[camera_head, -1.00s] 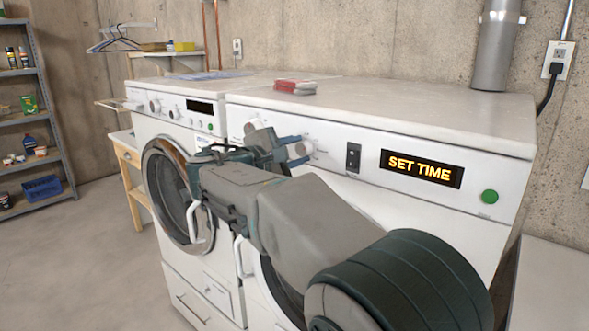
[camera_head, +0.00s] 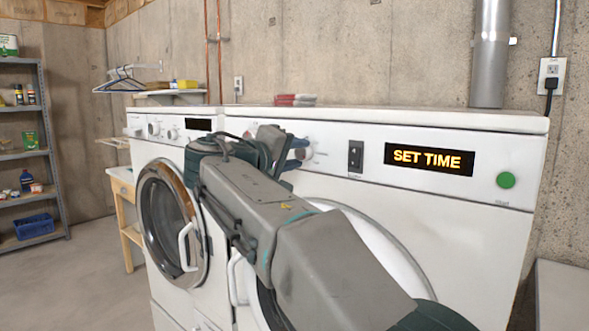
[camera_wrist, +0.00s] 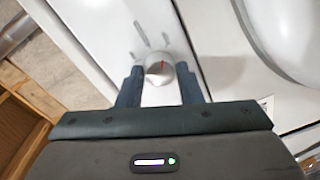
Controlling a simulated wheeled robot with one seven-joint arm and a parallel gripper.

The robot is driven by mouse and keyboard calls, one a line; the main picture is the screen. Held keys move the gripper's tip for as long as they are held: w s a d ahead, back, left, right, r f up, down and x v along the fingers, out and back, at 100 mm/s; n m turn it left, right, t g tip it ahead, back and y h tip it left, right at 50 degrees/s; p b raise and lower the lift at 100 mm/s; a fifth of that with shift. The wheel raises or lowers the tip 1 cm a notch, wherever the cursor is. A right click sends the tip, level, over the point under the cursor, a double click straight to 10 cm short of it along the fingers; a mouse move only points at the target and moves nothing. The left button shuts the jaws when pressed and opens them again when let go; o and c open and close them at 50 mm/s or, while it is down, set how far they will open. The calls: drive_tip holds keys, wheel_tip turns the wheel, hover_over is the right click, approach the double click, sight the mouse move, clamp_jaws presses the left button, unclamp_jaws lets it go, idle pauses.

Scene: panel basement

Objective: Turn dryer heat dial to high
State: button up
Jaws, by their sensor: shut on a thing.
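The white dryer (camera_head: 430,205) is the right-hand machine, with a lit "SET TIME" display (camera_head: 430,159) on its panel. My gripper (camera_head: 294,150) is at the left part of that panel, beside a partly covered white dial (camera_head: 307,152). In the wrist view, my gripper (camera_wrist: 160,88) has one dark finger on each side of a round white dial (camera_wrist: 158,68) and is shut on it.
A black switch (camera_head: 355,156) and a green button (camera_head: 506,180) sit farther right on the panel. A washer (camera_head: 160,150) with a round door stands at left. Red items (camera_head: 295,100) lie on top of the dryer. Floor at left is clear.

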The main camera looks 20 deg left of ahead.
drive_tip(key=shift+m+b, duration=0.9)
drive_tip(key=shift+m, duration=0.2)
drive_tip(key=o, duration=1)
drive_tip(key=v, duration=1.4)
drive_tip(key=shift+a+f, duration=0.1)
